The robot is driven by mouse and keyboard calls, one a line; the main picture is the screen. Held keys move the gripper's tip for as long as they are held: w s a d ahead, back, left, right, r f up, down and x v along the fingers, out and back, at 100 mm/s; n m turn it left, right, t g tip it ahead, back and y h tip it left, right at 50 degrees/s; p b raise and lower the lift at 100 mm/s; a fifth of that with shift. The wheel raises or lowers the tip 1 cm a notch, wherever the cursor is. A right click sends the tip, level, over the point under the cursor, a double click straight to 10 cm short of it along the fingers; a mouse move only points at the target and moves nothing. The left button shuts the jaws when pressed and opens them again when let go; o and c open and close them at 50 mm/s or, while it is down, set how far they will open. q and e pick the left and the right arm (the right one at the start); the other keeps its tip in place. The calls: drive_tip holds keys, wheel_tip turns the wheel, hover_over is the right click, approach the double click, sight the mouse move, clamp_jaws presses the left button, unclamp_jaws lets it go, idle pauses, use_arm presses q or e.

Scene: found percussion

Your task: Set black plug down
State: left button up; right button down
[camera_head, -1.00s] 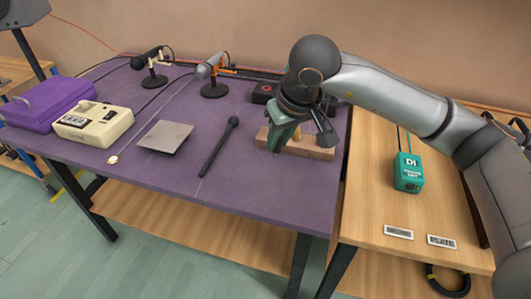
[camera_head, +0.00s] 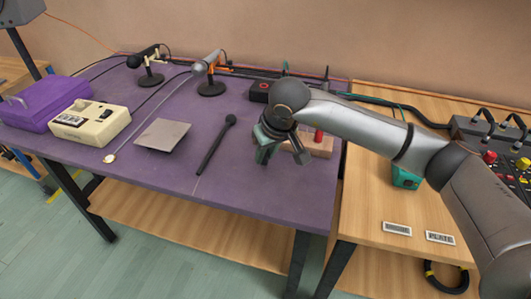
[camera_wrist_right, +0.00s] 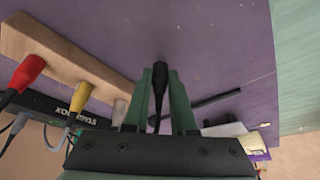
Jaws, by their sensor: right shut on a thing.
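My right gripper (camera_head: 282,150) is over the purple table (camera_head: 230,195), in front of the wooden block (camera_head: 318,148). In the right wrist view its two green fingers (camera_wrist_right: 160,95) are shut on a black plug (camera_wrist_right: 160,72) with a cable trailing from it. The plug's tip points away from the gripper, over purple tabletop. In the head view the plug is hidden by the gripper. I cannot tell whether the plug touches the table. My left gripper is not in view.
The wooden block (camera_wrist_right: 62,52) is left in the wrist view, with red (camera_wrist_right: 28,70) and yellow (camera_wrist_right: 80,96) plugs nearby. A black microphone-like stick (camera_head: 215,145) and grey plate (camera_head: 163,135) lie left. The table's front middle is clear. A teal box (camera_head: 405,178) stands right.

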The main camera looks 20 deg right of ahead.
drive_tip(key=shift+f, duration=0.2)
drive_tip(key=c, duration=0.7)
unclamp_jaws()
drive_tip(key=shift+c, duration=0.2)
drive_tip(key=shift+r, duration=0.1)
drive_tip(key=shift+r, duration=0.3)
drive_tip(key=p+v, duration=0.1)
drive_tip(key=v, duration=1)
drive_tip(key=shift+r, duration=0.3)
drive_tip(key=shift+s, duration=0.1)
